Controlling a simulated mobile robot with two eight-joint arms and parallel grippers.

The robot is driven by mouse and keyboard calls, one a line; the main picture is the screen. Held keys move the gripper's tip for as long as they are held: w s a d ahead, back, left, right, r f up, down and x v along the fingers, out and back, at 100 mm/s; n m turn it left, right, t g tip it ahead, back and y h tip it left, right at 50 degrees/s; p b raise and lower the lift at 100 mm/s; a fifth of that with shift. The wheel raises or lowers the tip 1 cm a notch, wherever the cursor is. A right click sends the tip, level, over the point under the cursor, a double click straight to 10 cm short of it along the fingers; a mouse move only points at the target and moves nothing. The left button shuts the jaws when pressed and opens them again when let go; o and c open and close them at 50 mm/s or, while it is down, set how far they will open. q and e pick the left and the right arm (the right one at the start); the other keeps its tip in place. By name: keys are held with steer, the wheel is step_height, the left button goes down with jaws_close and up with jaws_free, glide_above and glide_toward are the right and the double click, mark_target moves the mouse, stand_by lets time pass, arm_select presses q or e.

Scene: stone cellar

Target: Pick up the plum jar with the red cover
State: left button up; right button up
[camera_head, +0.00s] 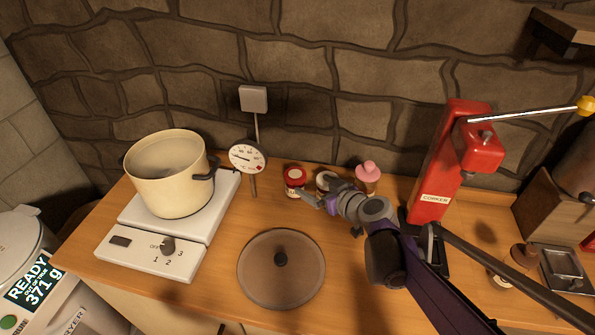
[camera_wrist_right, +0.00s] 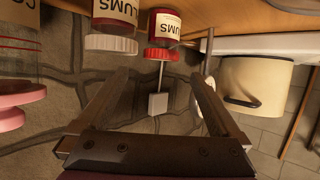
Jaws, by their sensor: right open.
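The plum jar with the red cover (camera_head: 294,182) stands at the back of the wooden counter, left of two other jars. In the right wrist view, which is upside down, this jar (camera_wrist_right: 165,24) shows its red lid and part of a "PLUMS" label. My right gripper (camera_head: 315,198) is open and empty, close in front of the jars, its fingers pointing toward the red-lidded one. In the wrist view the open fingers (camera_wrist_right: 161,78) show no jar between them. My left gripper is out of view.
A white-lidded plum jar (camera_head: 325,180) stands close right of the red one, partly hidden by my gripper. A pink-topped jar (camera_head: 368,174) is further right. A dial thermometer (camera_head: 247,157), cream pot (camera_head: 168,180), glass lid (camera_head: 281,285) and red corker (camera_head: 440,175) surround them.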

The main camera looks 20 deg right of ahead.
mark_target(296, 174)
steer(key=x, duration=0.4)
steer(key=shift+w+a, duration=0.2)
steer(key=shift+w, duration=0.15)
steer(key=x, duration=0.6)
steer(key=shift+w+r+b, duration=0.1)
steer(key=shift+r+b, duration=0.05)
steer(key=shift+b, duration=0.2)
steer(key=shift+r, duration=0.1)
steer(key=c, duration=1.5)
